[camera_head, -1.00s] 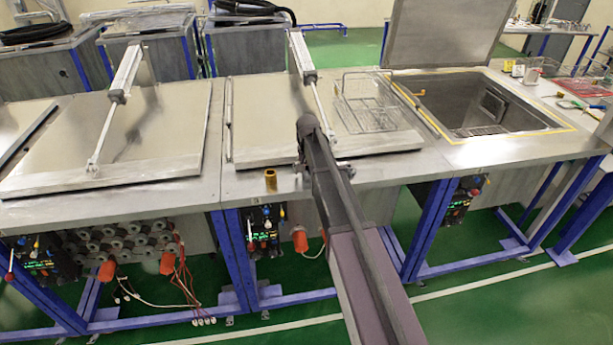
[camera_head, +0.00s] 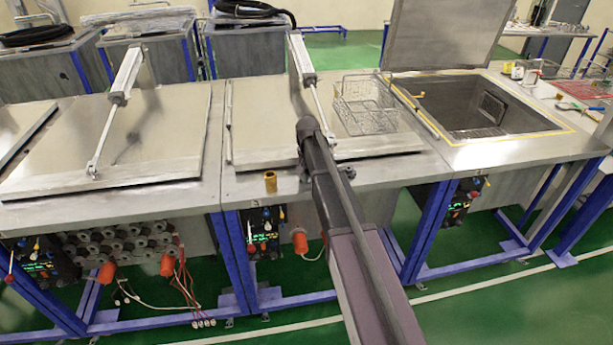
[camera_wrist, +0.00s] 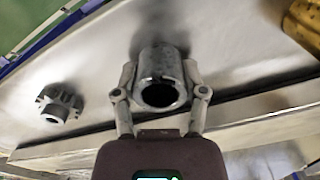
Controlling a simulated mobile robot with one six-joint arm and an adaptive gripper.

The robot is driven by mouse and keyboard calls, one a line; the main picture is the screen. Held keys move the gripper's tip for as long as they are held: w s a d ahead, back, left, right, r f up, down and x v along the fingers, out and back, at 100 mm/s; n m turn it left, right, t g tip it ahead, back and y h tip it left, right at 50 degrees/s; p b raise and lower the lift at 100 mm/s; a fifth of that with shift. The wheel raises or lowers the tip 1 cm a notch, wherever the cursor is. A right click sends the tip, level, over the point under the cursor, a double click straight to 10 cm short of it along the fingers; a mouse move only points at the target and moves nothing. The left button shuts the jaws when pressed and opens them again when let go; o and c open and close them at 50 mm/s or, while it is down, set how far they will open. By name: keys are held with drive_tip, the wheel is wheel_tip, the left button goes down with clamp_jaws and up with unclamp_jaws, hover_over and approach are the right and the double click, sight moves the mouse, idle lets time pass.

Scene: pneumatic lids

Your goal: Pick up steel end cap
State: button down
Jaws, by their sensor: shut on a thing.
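The steel end cap (camera_wrist: 161,72) is a grey metal cylinder with a round dark opening facing the wrist camera. It is in the middle of the wrist view, over the pale steel bench top. My gripper (camera_wrist: 160,80) is shut on it, with one finger against each side. Whether the cap touches the bench or is lifted cannot be told. In the head view my own arm hides the cap and the fingertips.
A toothed grey metal fitting (camera_wrist: 60,104) lies left of the cap in the wrist view. A brass cylinder (camera_head: 270,182) stands on the bench's front edge, left of my arm. A wire basket (camera_head: 365,103) sits on the closed lid (camera_head: 262,125). The right tank (camera_head: 485,112) is open.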

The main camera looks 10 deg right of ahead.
drive_tip(key=shift+r, duration=0.15)
drive_tip(key=shift+w+r+p, duration=0.1)
drive_tip(key=shift+r+p, duration=0.05)
drive_tip(key=shift+p, duration=0.25)
wheel_tip(320, 180, up, 3)
drive_tip(key=p, duration=0.2)
drive_tip(key=shift+f+p, duration=0.2)
drive_tip(key=shift+p, duration=0.1)
drive_tip(key=s+a+r+p, duration=0.1)
drive_tip(key=s, duration=1.5)
drive_tip(key=shift+a+r+p, duration=0.3)
drive_tip(key=shift+r, duration=0.05)
